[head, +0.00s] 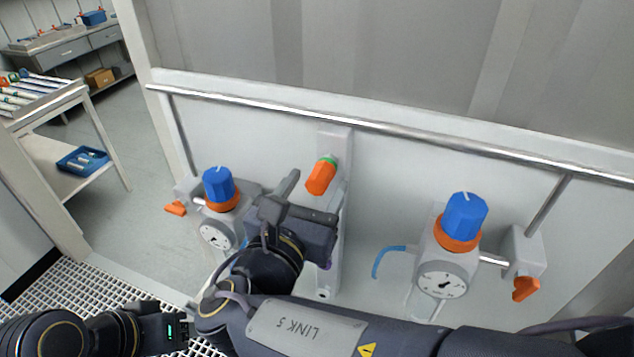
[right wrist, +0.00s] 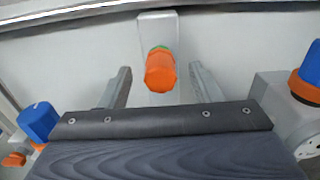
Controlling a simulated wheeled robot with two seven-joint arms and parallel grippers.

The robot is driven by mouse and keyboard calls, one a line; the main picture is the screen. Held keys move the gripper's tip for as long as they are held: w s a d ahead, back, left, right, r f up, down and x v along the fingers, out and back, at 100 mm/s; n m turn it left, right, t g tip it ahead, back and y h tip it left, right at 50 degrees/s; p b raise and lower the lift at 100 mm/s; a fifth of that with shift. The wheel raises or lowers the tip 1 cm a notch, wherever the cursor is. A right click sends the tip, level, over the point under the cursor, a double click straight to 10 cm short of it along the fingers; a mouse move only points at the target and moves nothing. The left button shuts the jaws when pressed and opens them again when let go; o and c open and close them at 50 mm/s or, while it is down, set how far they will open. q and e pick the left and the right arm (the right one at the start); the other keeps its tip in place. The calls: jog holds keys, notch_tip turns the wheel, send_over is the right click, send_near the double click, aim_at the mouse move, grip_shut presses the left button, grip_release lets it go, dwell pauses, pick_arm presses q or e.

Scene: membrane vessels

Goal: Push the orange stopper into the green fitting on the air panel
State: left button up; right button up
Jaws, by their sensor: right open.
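The orange stopper (head: 320,178) sits at the green fitting (head: 329,160) near the top of the pale upright air panel (head: 336,145). In the right wrist view the stopper (right wrist: 160,73) is ahead, with a thin green edge of the fitting (right wrist: 158,49) showing behind it. How deep the stopper sits cannot be told. My right gripper (head: 305,185) is open and empty; in the right wrist view its two fingers stand apart on either side of the stopper, without visible contact. My left arm shows at the lower left of the head view; its fingertips cannot be made out.
Regulators with blue knobs stand left (head: 218,188) and right (head: 465,215) of the panel, with gauges and orange valve handles. A metal rail (head: 360,126) runs above. A blue hose (head: 388,258) curls near the right regulator. A cart (head: 60,130) stands far left.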

jog(key=b+v, duration=0.1)
jog(key=v, duration=0.5)
jog(key=shift+s, duration=0.2)
jog(key=shift+a, duration=0.1)
